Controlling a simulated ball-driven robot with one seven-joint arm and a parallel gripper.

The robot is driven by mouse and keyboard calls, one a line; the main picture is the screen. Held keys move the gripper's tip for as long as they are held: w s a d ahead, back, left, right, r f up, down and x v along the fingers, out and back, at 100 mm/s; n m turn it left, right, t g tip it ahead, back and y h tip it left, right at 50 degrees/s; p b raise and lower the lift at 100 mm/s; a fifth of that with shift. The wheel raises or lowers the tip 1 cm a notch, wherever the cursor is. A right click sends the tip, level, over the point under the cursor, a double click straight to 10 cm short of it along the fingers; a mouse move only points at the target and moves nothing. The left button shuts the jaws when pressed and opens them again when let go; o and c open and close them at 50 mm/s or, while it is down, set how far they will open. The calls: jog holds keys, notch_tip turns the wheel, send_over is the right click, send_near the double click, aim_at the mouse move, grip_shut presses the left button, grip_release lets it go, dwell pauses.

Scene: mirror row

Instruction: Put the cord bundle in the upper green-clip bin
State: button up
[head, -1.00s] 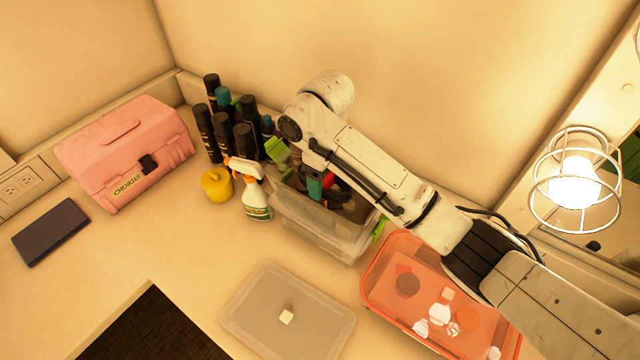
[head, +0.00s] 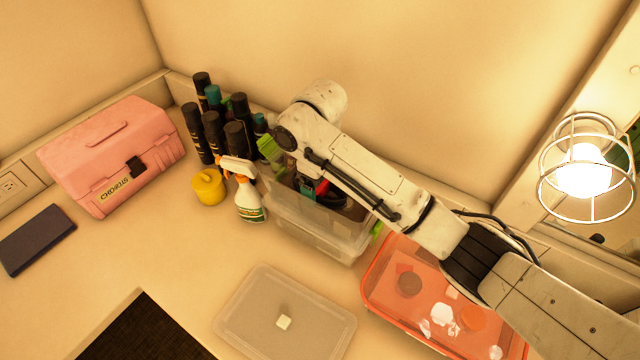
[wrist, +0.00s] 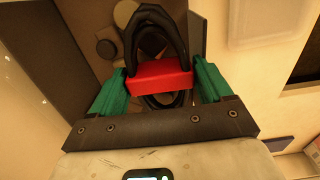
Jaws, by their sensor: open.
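The cord bundle (wrist: 146,39) is black coiled cord with a red band (wrist: 160,75). It shows between my gripper's (wrist: 160,70) green fingers in the wrist view. The fingers are open on either side of the red band; whether they touch it is not clear. In the head view the red band (head: 322,187) and dark cord show within the rim of the upper clear bin (head: 300,212), partly behind my arm. Green clips (head: 270,148) are at the bin's ends. Whether the bundle rests on the bin's contents is hidden.
A spray bottle (head: 248,198), a yellow pot (head: 208,187) and several dark bottles (head: 212,135) stand left of the bin. An orange tray (head: 378,290) is at its right. A clear lid (head: 250,320) lies in front. A pink case (head: 105,160) is farther left.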

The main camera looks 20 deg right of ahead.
jog(key=shift+r, duration=0.1)
notch_tip(320, 180, up, 12)
jog(key=p, duration=0.2)
jog(key=shift+p, duration=0.3)
